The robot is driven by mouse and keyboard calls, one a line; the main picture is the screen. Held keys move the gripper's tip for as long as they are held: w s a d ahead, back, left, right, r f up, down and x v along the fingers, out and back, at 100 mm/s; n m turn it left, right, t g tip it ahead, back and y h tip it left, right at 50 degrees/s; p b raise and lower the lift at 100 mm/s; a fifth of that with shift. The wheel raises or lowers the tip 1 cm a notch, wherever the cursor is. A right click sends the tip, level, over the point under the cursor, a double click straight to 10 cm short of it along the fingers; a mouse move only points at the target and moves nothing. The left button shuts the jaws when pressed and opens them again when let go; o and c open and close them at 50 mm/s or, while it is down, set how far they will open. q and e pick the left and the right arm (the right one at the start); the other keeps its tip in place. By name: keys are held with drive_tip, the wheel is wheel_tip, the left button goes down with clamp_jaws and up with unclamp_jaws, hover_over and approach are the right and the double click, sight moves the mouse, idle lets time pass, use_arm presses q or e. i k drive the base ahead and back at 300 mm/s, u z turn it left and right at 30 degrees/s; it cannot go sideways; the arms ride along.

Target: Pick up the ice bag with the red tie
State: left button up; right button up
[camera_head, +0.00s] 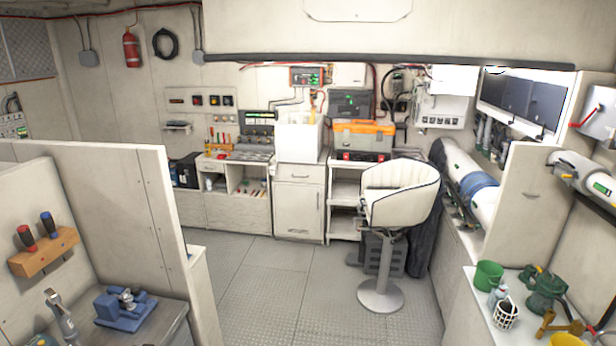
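I cannot make out any ice bag or red tie in the head view. A white open-topped bin or box (299,141) stands on the light drawer cabinet (299,203) at the back middle; what it holds is hidden. Neither of my grippers shows in this view.
A padded white swivel chair (401,193) stands right of centre on the open grey floor (268,290). A partition wall (115,195) and a bench with a blue vise (125,308) are at left. A right-hand counter holds a green bucket (488,276) and a white basket (506,314).

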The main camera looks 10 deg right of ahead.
sight(495, 295)
drive_tip(key=z, duration=0.75)
drive_tip(key=i, duration=1.65)
drive_tip(key=z, duration=1.05)
